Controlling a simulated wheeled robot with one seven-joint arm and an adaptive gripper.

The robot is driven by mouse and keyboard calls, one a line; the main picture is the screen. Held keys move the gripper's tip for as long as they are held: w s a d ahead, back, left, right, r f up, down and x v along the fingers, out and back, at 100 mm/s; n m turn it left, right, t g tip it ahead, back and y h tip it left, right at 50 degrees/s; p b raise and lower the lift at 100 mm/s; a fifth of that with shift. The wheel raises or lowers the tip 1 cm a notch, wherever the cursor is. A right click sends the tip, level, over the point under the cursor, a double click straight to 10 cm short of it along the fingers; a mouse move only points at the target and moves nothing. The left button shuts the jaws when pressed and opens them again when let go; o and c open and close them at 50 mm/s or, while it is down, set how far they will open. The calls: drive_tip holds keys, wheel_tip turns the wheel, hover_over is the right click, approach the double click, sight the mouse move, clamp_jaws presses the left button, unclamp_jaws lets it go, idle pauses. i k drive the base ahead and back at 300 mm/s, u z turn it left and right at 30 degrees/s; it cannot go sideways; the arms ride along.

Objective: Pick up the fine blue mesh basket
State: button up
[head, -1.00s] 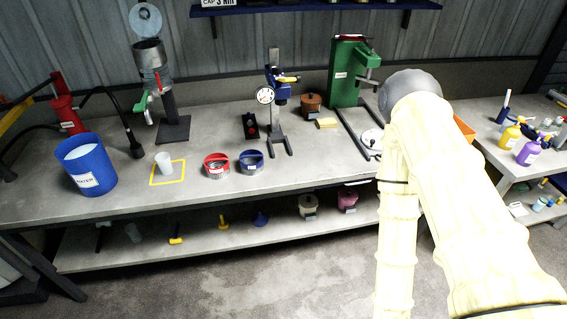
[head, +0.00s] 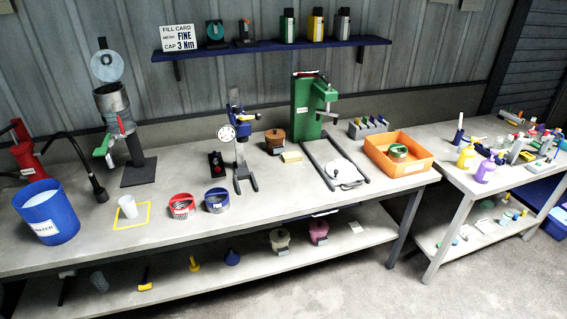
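The blue mesh basket (head: 217,201) stands on the workbench in the head view, a round ring with a blue rim and a label on its front that is too small to read surely. A similar red basket (head: 182,206) stands just left of it, a small gap apart. A white card (head: 180,38) on the shelf reads "FILL CARD, MESH FINE, CAP 3 Nm". My gripper is not in view.
A blue gauge stand (head: 240,150) rises behind and right of the blue basket. A white cup (head: 128,206) stands in a yellow square to the left, beside a blue water bucket (head: 46,212). An orange tray (head: 398,168) and a green press (head: 307,105) stand farther right.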

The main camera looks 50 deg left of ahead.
sight(217, 200)
drive_tip(key=z, duration=0.55)
drive_tip(key=i, duration=4.55)
drive_tip(key=u, duration=5)
drive_tip(key=i, duration=1.35)
